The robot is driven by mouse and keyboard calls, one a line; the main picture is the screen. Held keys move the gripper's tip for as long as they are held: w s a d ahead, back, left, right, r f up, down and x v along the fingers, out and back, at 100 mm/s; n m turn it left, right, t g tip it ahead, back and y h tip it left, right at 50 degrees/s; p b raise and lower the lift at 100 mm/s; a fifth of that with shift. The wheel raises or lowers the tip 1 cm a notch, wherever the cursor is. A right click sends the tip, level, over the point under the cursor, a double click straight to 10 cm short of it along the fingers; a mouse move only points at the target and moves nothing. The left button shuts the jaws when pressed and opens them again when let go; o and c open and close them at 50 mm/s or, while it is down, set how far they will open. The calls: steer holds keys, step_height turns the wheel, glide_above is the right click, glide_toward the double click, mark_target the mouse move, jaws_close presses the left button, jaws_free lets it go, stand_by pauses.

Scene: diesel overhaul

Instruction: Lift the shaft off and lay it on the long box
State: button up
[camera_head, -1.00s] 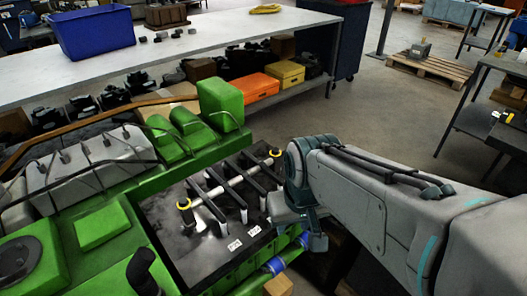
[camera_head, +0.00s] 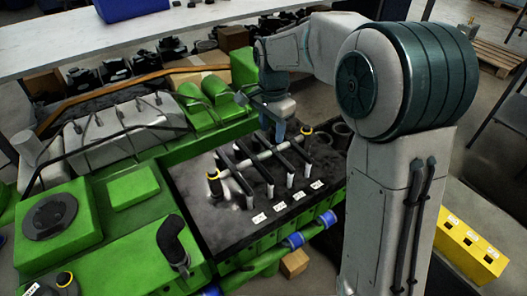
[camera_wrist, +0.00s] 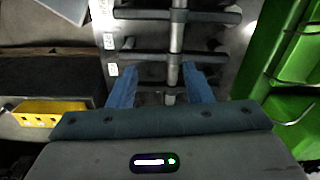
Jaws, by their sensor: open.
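The shaft (camera_head: 262,157) is a silver rod with black-and-yellow rings at its ends and several dark rocker arms across it. It lies over the black deck (camera_head: 205,205) of the green engine. My gripper (camera_head: 279,132) points down near the shaft's far end. In the wrist view, its two blue fingers (camera_wrist: 160,88) are apart, with the shaft (camera_wrist: 175,45) running between them in the picture. I see no contact, and finger height against the shaft is unclear. A long yellow box (camera_head: 470,240) with several pale-marked openings stands at the lower right; it also shows in the wrist view (camera_wrist: 45,113).
The green engine (camera_head: 130,185) fills the left, with a black upright hose (camera_head: 172,240) near its front. A grey bench (camera_head: 60,60) with dark parts on its lower shelf stands behind. A small wooden block (camera_head: 295,263) lies before the engine. My arm blocks the right middle.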

mark_target(263, 160)
steer(key=shift+w+a+f+m, duration=0.7)
steer(key=shift+w+a+f, duration=0.3)
steer(key=shift+w+a, duration=0.2)
step_height(263, 160, down, 7)
steer(key=shift+f, duration=0.1)
steer(key=shift+s+d+f, duration=0.1)
steer(key=shift+s+f, duration=0.05)
steer(key=shift+f, duration=2.9)
steer(key=c, duration=1)
steer(key=shift+r, duration=0.1)
